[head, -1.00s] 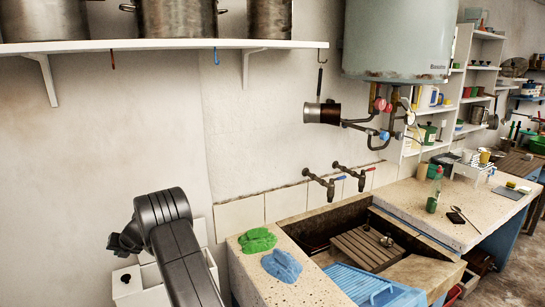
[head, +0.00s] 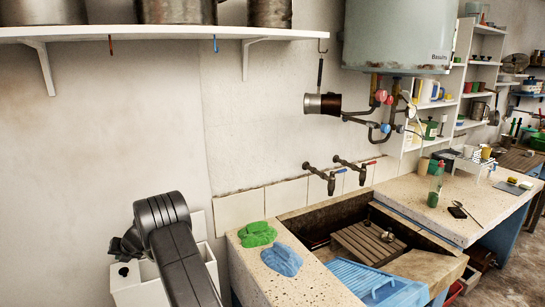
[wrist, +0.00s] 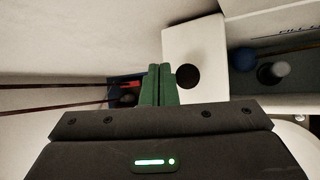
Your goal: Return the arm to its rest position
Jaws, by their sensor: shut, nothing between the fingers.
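My gripper (wrist: 159,84) shows in the wrist view with its two green fingers pressed together and nothing between them. In the head view my dark grey arm is folded at the lower left, left of the stone washtrough (head: 312,281). The fingers are hidden in the head view. In the wrist view the fingers point toward a white box-like surface (wrist: 190,40) with a dark round knob and a dark recess beside it. I cannot tell whether they touch anything.
A green cloth (head: 258,234) and a blue cloth (head: 282,260) lie on the trough's left ledge. A white bin (head: 140,287) stands behind my arm. A shelf with pots (head: 180,36) hangs above. A water heater (head: 398,35) hangs over the taps. Open wall space lies above my arm.

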